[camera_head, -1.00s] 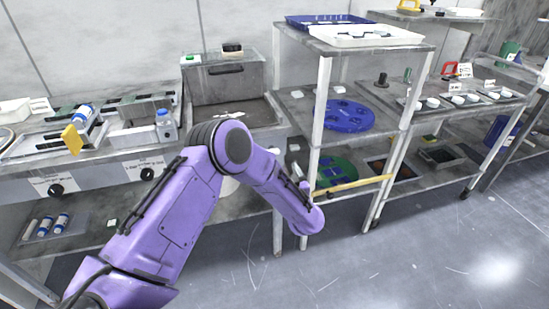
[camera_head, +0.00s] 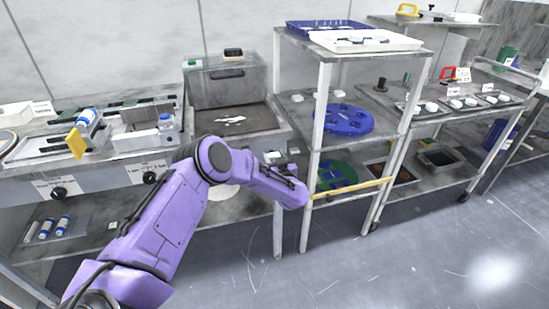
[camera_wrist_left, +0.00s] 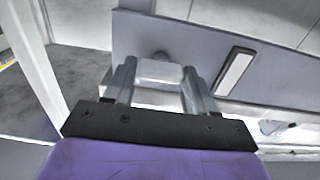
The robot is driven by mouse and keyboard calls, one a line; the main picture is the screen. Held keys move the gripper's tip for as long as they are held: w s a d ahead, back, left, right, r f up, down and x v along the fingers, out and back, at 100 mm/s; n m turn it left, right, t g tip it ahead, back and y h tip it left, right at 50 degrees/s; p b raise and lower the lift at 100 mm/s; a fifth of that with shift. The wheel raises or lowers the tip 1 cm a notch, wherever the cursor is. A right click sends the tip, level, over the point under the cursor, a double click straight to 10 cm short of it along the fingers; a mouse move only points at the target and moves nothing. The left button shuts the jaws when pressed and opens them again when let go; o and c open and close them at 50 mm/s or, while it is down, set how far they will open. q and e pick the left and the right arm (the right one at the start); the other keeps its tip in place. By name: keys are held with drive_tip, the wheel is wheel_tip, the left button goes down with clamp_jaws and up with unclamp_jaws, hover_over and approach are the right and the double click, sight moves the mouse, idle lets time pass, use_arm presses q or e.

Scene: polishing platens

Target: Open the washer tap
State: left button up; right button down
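The metal tank with a raised back (camera_head: 208,92), which I take for the washer, stands on the bench left of the shelf rack. I cannot make out its tap in the head view. My left arm reaches across in front of it, and its gripper is largely hidden there. In the left wrist view my left gripper (camera_wrist_left: 160,68) has its two metal fingers apart. A pale block with a small round knob (camera_wrist_left: 160,70), possibly the tap, shows between or just beyond the fingertips on a grey panel (camera_wrist_left: 137,38). Contact is unclear. My right gripper is out of view.
The shelf rack (camera_head: 316,130) with a yellow bar (camera_head: 350,188) stands close right of my left wrist. It holds a blue platen (camera_head: 345,120) and trays. Polishing machines and a blue-capped bottle (camera_head: 166,124) are on the left bench. The floor at the front right is clear.

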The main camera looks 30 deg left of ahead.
use_arm(q)
drive_tip(key=shift+n, duration=0.3)
drive_tip(key=n+b, duration=0.2)
drive_tip(key=n, duration=0.1)
drive_tip(key=shift+f, duration=0.2)
drive_tip(key=n+b, duration=0.3)
drive_tip(key=n, duration=0.1)
drive_tip(key=shift+s+a+f, duration=0.1)
drive_tip(key=shift+s, duration=0.05)
drive_tip(key=shift+s+f+n+b, duration=0.1)
drive_tip(key=shift+n+b, duration=2.8)
drive_tip(key=shift+n, duration=1.4)
drive_tip(key=o, duration=1)
drive_tip(key=shift+c, duration=0.2)
